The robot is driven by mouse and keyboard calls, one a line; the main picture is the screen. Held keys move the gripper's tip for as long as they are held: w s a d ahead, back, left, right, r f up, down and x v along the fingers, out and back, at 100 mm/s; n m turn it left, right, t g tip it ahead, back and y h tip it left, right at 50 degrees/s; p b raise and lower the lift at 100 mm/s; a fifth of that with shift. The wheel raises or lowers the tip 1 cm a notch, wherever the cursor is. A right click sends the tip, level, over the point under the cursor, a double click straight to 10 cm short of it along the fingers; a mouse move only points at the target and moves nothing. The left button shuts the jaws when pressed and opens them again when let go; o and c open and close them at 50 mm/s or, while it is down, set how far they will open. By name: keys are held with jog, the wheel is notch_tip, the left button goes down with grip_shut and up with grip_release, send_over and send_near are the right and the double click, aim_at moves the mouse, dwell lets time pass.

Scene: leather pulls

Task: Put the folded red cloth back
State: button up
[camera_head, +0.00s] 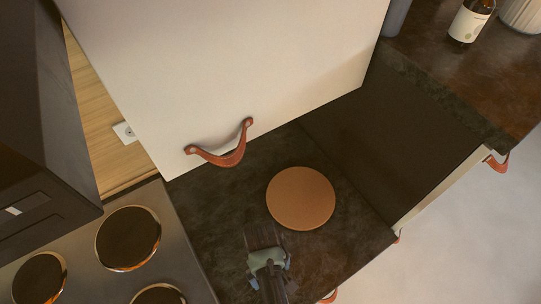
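I see no folded red cloth in the head view. My gripper (262,238) is at the lower middle, over the dark counter, below and left of a round tan board (301,198). Its fingers are dark against the dark stone, so I cannot tell whether they are apart or hold anything.
A pale cabinet front (240,60) with a red-brown leather pull (225,152) overhangs the counter. A hob (128,238) is at left. A bottle (469,22) stands at upper right. More leather pulls (496,162) show at right. The dark counter (345,255) right of my gripper is clear.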

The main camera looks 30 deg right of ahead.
notch_tip(320, 180, up, 12)
jog(key=w, duration=0.1)
jog(key=shift+w+b, duration=0.3)
jog(key=shift+w, duration=0.1)
dwell(0.5)
